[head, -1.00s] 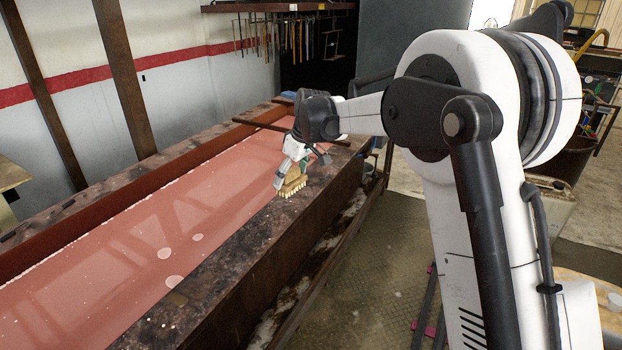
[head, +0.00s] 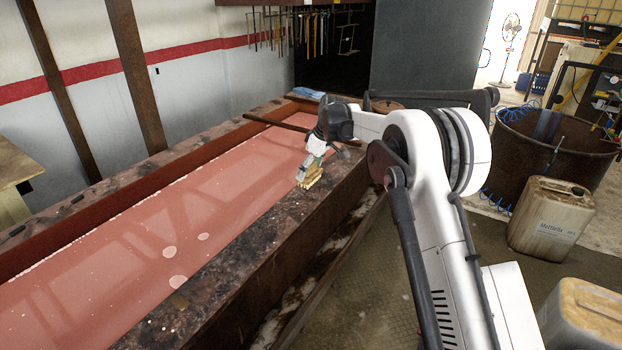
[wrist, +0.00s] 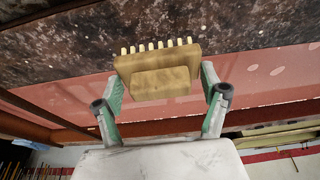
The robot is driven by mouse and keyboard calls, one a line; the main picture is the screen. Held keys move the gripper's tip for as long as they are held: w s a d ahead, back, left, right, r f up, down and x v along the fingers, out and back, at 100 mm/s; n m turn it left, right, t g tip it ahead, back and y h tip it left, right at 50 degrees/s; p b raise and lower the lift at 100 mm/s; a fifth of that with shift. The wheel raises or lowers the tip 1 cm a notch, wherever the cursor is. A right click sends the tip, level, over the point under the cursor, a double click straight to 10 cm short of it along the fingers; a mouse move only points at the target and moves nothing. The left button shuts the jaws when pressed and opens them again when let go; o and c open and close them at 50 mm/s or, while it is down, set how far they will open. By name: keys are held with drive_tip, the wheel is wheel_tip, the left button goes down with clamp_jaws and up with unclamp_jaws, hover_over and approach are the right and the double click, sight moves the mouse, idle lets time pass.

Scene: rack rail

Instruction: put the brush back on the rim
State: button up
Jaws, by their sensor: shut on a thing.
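The brush is a tan wooden block with a row of pale bristle tufts. In the wrist view the brush (wrist: 158,72) sits between the two fingers of my gripper (wrist: 160,88), which is shut on it. In the head view the brush (head: 311,178) is just below my gripper (head: 305,168), at the near rim (head: 265,225) of the tank. The rim is dark, stained metal and also shows in the wrist view (wrist: 60,50). I cannot tell whether the brush touches the rim.
The long tank holds pinkish-red liquid (head: 130,245) with a few pale floating discs. A dark bar (head: 272,122) crosses the tank beyond my gripper. Jerrycans (head: 550,218) and a large round tub (head: 560,150) stand at right.

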sight(313, 172)
drive_tip(key=shift+w+d+f, duration=0.2)
drive_tip(key=shift+w+f, duration=0.05)
drive_tip(key=shift+f, duration=1.95)
drive_tip(key=shift+f, duration=0.1)
drive_tip(key=o, duration=1.4)
drive_tip(key=shift+r+p, duration=0.2)
drive_tip(key=shift+p, duration=0.15)
drive_tip(key=b+v, duration=0.1)
drive_tip(key=v, duration=1.1)
